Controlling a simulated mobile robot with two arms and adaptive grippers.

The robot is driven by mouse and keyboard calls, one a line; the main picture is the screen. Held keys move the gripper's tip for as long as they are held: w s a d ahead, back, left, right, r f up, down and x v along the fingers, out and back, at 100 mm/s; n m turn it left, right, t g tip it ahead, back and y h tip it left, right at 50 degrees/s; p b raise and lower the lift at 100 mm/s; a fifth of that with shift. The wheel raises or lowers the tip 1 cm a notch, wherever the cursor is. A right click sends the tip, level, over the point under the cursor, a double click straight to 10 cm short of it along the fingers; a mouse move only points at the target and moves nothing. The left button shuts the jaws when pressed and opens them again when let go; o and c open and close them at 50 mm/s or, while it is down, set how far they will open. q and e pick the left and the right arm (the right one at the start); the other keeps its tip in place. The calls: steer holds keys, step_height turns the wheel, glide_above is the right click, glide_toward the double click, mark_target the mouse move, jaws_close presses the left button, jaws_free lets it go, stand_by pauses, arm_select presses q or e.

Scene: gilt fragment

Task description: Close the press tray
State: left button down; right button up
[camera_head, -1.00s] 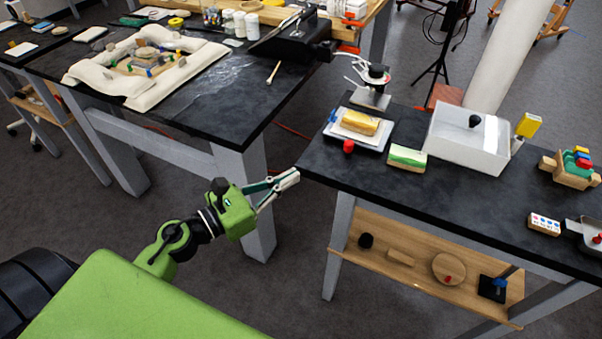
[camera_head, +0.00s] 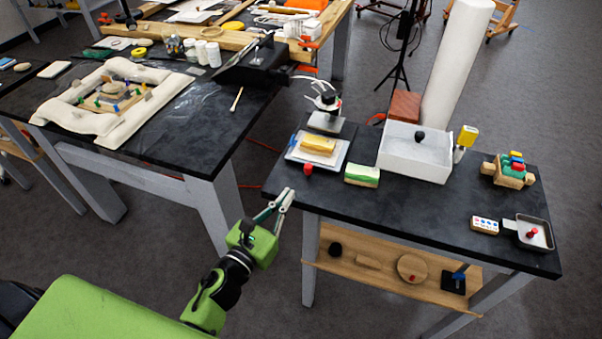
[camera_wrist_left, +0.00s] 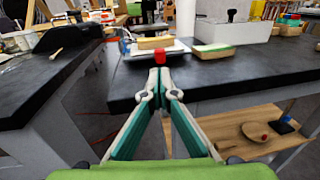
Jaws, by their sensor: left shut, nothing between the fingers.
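A flat pale tray (camera_head: 295,155) with a red knob (camera_head: 308,169) at its front lies at the left end of the right black table. A yellow-topped block (camera_head: 318,145) sits on it. I take this as the press tray. My left gripper (camera_head: 287,195) is shut and empty at that table's front left corner, apart from the knob. In the left wrist view, the red knob (camera_wrist_left: 161,56) shows just beyond the fingertips (camera_wrist_left: 158,80), with the tray (camera_wrist_left: 178,47) behind it. My right gripper is not in view.
A green-topped block (camera_head: 362,175) lies right of the tray, and a white box (camera_head: 415,165) with a black knob stands behind it. A metal dish (camera_head: 546,240) sits at the far right. A shelf (camera_head: 390,277) is below. A gap separates the left table (camera_head: 200,130).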

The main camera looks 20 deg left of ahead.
mark_target(305, 172)
arm_select(q)
steer(key=w, duration=0.2)
steer(key=w+p, duration=0.1)
steer(key=w, duration=0.1)
steer(key=w+d, duration=0.1)
steer(key=w, duration=0.1)
steer(key=shift+r, duration=0.1)
steer(key=shift+w+d+p, duration=0.25)
steer(key=shift+w+p, duration=0.15)
steer(key=shift+w, duration=0.3)
steer(key=shift+w+b, duration=0.7)
steer(key=shift+w, duration=1.35)
steer(key=shift+s, duration=0.1)
